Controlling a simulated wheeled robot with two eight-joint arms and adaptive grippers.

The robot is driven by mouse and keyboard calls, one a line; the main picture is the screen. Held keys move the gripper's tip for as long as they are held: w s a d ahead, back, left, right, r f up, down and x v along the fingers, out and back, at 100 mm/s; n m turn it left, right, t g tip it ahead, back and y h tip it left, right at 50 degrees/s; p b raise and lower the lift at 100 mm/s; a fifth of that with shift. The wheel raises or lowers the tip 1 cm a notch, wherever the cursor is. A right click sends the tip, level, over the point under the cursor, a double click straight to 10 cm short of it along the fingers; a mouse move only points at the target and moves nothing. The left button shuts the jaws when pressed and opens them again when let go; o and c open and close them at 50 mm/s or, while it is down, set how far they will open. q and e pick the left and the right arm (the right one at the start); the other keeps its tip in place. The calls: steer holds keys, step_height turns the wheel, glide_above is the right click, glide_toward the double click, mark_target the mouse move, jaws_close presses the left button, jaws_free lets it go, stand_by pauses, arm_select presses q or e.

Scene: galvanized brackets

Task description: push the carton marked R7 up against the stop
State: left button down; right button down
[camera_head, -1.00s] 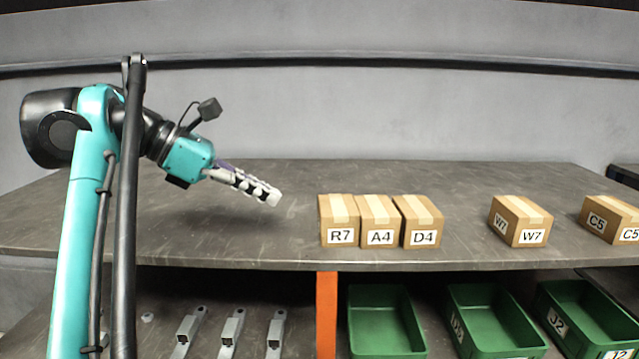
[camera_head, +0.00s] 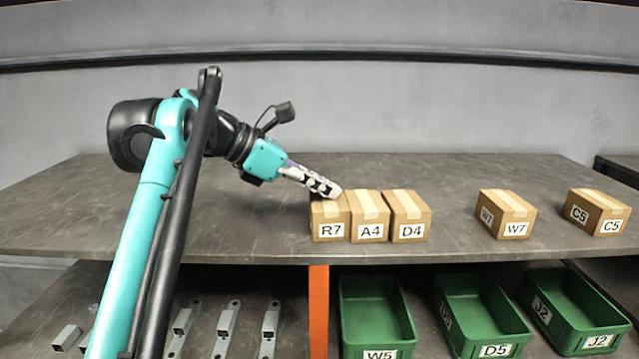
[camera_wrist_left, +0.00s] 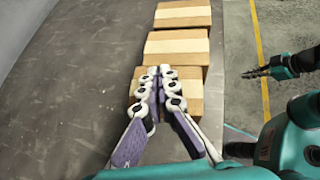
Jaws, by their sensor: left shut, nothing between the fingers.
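The carton marked R7 (camera_head: 330,222) is a small brown box with pale tape. It stands upright at the left end of a close row with cartons A4 (camera_head: 368,222) and D4 (camera_head: 408,220). My left gripper (camera_head: 335,192) is shut and empty, its tips over the top rear of R7; I cannot tell whether they touch. In the left wrist view the shut fingers (camera_wrist_left: 161,72) cover part of the nearest carton (camera_wrist_left: 188,88), which fits R7. A gripper at the right of that view (camera_wrist_left: 252,73), apparently my right, is too small to read. I cannot make out a stop.
Cartons W7 (camera_head: 505,212) and C5 (camera_head: 598,212) stand farther right on the grey shelf top (camera_head: 230,225). The shelf left of R7 is bare. Green bins (camera_head: 377,310) and several metal brackets (camera_head: 226,325) lie on the level below.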

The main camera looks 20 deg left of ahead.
arm_select(q)
steer(key=shift+s+a+f, duration=0.1)
steer(key=shift+f, duration=0.2)
steer(key=shift+s+a, duration=0.1)
steer(key=shift+a, duration=0.05)
steer(key=shift+s+f, duration=0.1)
